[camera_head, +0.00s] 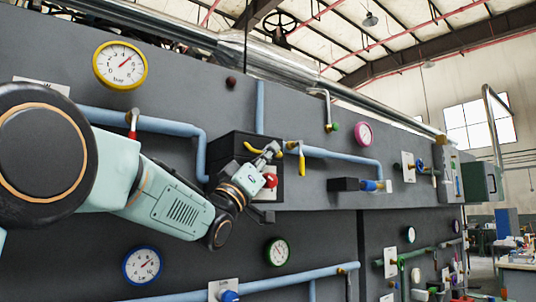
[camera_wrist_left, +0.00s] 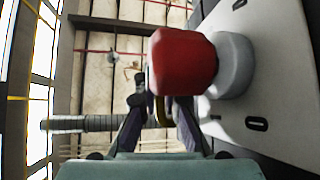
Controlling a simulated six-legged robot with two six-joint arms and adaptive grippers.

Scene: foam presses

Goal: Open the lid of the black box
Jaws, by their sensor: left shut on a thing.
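The black box (camera_head: 229,146) is mounted on the dark wall panel near the middle of the head view. My left gripper (camera_head: 271,151) is at its front right side, and my arm covers its lower part. A yellow handle (camera_head: 253,148) shows at the box beside the fingers. In the left wrist view the gripper (camera_wrist_left: 160,107) is shut on the yellow handle (camera_wrist_left: 161,112), which is mostly hidden. A red button (camera_head: 270,180) is just below the gripper; it looms large in the wrist view (camera_wrist_left: 181,62). How far the lid is open I cannot tell. My right gripper is out of view.
Blue pipes (camera_head: 340,156) and a yellow lever (camera_head: 301,163) are close right of the box. Another blue pipe (camera_head: 165,125) runs to its left. A pale plate (camera_wrist_left: 270,75) carries the red button. Gauges (camera_head: 120,65) dot the panel.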

